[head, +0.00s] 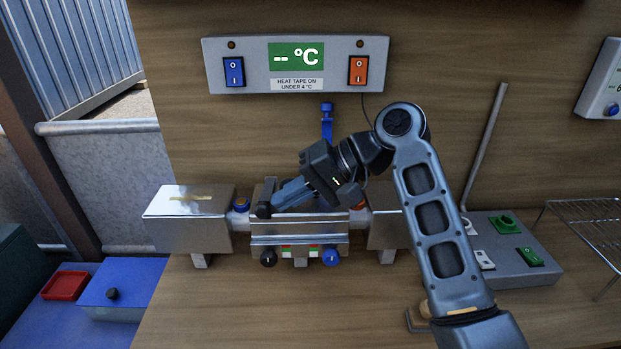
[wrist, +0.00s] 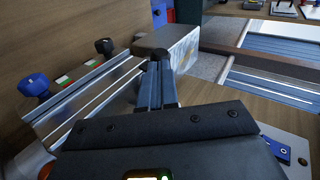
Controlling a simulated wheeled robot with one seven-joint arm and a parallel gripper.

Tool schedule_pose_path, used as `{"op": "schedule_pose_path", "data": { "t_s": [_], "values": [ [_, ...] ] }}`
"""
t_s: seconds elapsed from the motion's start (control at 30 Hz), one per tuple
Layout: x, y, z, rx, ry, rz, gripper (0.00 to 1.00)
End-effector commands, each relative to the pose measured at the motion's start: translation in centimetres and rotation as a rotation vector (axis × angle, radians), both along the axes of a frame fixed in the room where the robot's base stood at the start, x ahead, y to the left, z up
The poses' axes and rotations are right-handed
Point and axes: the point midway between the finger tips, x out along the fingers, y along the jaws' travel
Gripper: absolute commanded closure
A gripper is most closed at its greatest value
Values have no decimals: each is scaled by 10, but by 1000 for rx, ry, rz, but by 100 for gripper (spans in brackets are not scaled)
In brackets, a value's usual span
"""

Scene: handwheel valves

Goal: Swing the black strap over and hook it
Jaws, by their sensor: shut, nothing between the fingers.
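A metal cover (head: 300,238) sits over the pipe between two grey boxes. On its front are a black knob (head: 268,258) at left and a blue knob (head: 330,256) at right; both also show in the wrist view, black (wrist: 104,46) and blue (wrist: 35,85). A blue strap (head: 327,122) stands upright behind the cover. My gripper (head: 274,203) is shut and empty, pointing left and down over the cover. A small black end piece (head: 263,210), seemingly the black strap's, is at its fingertips, also in the wrist view (wrist: 160,54). The rest of that strap is hidden.
A control panel (head: 296,65) with blue and orange switches is on the wooden wall above. A grey box (head: 188,215) flanks the cover at left. At right are a switch box (head: 510,262) and wire rack (head: 590,210). A blue case (head: 122,285) stands front left.

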Motion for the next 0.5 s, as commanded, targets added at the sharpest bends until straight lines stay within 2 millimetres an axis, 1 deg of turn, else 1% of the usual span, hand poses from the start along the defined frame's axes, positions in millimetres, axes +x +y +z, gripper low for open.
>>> {"op": "schedule_pose_path", "data": {
  "t_s": [0.17, 0.5],
  "values": [
    [1, 9, -6, 0, -1, -1, 100],
    [1, 10, -7, 0, -1, -1, 100]
  ]
}}
